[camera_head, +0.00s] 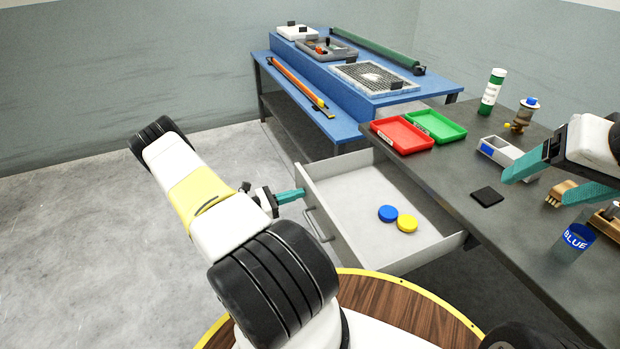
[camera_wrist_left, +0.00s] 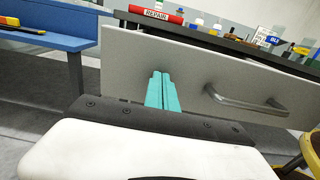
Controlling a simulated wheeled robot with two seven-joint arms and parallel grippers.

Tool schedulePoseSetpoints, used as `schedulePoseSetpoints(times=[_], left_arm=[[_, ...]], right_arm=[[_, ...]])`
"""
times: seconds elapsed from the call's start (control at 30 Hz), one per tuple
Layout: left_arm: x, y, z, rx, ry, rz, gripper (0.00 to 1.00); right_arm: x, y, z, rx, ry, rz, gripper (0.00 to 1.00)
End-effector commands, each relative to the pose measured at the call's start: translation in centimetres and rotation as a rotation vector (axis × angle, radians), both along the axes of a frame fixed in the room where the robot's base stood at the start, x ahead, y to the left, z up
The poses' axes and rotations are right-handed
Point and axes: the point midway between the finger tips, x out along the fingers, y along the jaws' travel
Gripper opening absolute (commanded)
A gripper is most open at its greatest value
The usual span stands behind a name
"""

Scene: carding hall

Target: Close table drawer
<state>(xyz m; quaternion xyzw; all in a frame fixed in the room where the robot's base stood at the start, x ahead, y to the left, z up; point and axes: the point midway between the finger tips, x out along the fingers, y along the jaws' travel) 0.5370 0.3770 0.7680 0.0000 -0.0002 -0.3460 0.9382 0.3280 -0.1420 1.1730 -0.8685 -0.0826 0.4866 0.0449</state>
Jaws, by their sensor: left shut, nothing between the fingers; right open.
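The table drawer (camera_head: 352,192) is pulled out from the dark table (camera_head: 520,225) in the head view. A blue disc (camera_head: 388,213) and a yellow disc (camera_head: 407,223) lie inside it. Its front panel and bar handle (camera_head: 318,226) face left, and the handle (camera_wrist_left: 245,102) also shows in the left wrist view. My left gripper (camera_head: 303,193) is shut and empty at the drawer's front panel, beside the handle; I cannot tell whether it touches. It also shows in the left wrist view (camera_wrist_left: 162,78). My right gripper (camera_head: 512,178) is open above the table top.
A red tray (camera_head: 402,150) and a green tray (camera_head: 462,126) stand at the table's far end. A grey box (camera_head: 497,149), a black pad (camera_head: 487,197), a brush and a blue-labelled cup (camera_head: 572,243) are near my right gripper. A blue bench (camera_head: 330,122) stands behind. Floor at left is clear.

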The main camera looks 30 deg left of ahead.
Motion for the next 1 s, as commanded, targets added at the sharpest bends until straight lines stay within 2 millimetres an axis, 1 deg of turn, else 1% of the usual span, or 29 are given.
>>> schedulePoseSetpoints(times=[0.37,0.57,0.67,0.77,1.0], left_arm=[[0.1,-0.1,0.0,0.000,0.000,0.000,0.00],[1.2,-1.1,0.0,0.000,0.000,-0.001,0.00],[2.5,-2.2,0.0,-0.001,-0.001,-0.003,0.00],[4.2,-3.7,0.0,-0.002,-0.001,-0.004,0.00],[9.1,-8.1,0.0,-0.002,-0.001,-0.005,0.00]], right_arm=[[0.0,0.0,0.0,0.000,0.000,0.000,0.76],[0.0,0.0,0.0,0.000,0.000,0.000,0.76],[0.0,0.0,0.0,0.000,0.000,0.000,0.76],[0.0,0.0,0.0,0.000,0.000,0.000,0.76],[0.0,0.0,0.0,0.000,0.000,0.000,0.76]])
